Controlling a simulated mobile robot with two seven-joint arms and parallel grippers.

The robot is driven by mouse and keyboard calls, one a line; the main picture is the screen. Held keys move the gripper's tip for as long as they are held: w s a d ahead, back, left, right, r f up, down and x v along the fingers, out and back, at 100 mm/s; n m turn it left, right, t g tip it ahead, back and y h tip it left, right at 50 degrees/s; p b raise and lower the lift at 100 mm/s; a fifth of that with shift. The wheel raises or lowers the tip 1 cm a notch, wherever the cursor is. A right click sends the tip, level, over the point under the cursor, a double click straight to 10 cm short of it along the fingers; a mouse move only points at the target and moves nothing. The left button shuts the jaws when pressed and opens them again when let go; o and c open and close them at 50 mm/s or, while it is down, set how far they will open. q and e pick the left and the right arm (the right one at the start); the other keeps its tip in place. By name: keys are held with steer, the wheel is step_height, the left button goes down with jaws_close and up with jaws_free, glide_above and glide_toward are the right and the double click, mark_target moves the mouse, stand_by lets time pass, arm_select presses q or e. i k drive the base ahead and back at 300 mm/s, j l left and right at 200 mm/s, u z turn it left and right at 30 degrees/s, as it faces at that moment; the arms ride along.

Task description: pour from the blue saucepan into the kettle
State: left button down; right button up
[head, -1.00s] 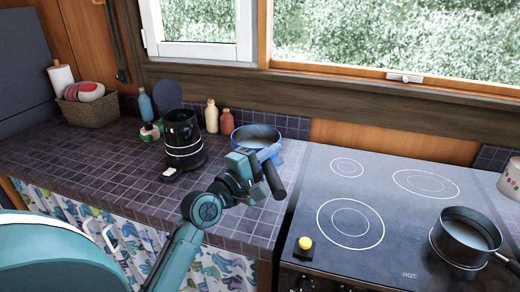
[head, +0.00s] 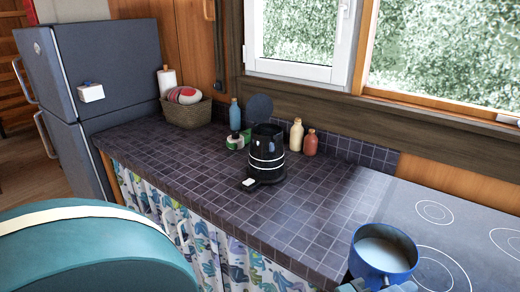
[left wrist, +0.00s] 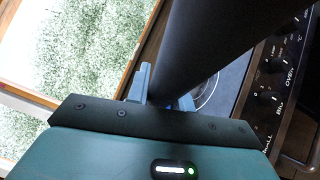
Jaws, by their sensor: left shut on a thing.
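The blue saucepan (head: 384,256) is in the head view at the lower right, upright, with pale contents inside. My left gripper (head: 375,287) shows only in part at the bottom edge, beside the pan. In the left wrist view my left gripper (left wrist: 160,90) is shut on the pan's dark handle (left wrist: 215,50). The black kettle (head: 266,153) stands on the tiled counter with its round lid (head: 259,108) raised. The pan is apart from the kettle, to its right and nearer to me. My right gripper is not in view.
A cream bottle (head: 296,135), a red bottle (head: 310,143) and a blue bottle (head: 235,115) stand around the kettle. A basket (head: 187,112) is at the back left. The cooktop (head: 455,225) is at right. The tiled counter (head: 310,205) is clear between pan and kettle.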

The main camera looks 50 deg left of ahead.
mark_target(266, 151)
steer(key=u, duration=1.45)
